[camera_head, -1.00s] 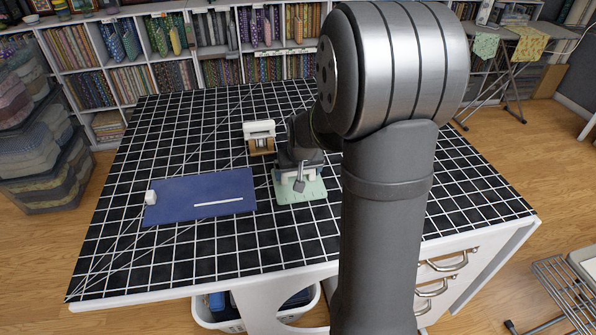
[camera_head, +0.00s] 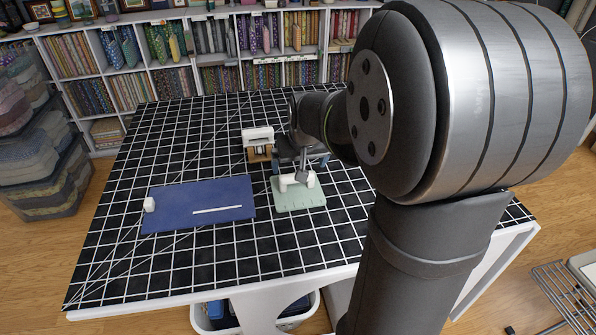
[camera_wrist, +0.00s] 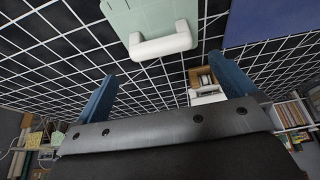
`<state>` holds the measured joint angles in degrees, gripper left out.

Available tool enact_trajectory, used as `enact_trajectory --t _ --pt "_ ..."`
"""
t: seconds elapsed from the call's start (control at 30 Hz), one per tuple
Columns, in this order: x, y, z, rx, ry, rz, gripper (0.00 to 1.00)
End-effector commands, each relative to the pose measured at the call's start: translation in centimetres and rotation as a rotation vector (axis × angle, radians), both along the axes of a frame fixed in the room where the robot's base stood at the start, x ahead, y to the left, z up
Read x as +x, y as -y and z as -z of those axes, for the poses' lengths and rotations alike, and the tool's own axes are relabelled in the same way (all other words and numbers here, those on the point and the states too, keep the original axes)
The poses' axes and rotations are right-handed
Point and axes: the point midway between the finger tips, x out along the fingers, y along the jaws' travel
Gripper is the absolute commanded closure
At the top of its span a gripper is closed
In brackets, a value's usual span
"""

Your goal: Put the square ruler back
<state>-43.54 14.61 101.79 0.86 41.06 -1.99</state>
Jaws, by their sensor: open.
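The square ruler (camera_head: 300,201) is pale green and lies flat on the black gridded mat, with a white bar handle (camera_head: 297,180) on its top. In the wrist view the ruler (camera_wrist: 133,14) and its handle (camera_wrist: 162,46) are at the top, beyond the fingers. My gripper (camera_head: 303,160) is just behind the ruler in the head view, partly hidden by my arm. In the wrist view its blue fingers stand wide apart, and the gripper (camera_wrist: 168,82) is open and empty, apart from the handle. A white and wooden holder (camera_head: 258,142) stands left of my gripper; it also shows in the wrist view (camera_wrist: 205,88).
Fabric shelves (camera_head: 200,60) stand behind the table. The table's left and front areas are clear.

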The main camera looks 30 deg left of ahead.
Motion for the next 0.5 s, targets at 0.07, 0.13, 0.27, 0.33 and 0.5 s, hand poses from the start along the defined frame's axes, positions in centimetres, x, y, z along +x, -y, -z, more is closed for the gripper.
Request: enact_trajectory --t 0.07,0.13,0.27,0.33,0.5 --pt "-0.3 0.3 -1.2 0.002 0.002 0.000 0.00" --pt "-0.5 0.5 -1.8 0.001 0.001 0.000 0.00" --pt "-0.7 0.7 -2.4 0.001 0.001 0.000 0.00" --pt "-0.7 0.7 -2.6 0.001 0.001 0.000 0.00" --pt "-0.7 0.7 -2.6 0.000 0.000 0.000 0.00"
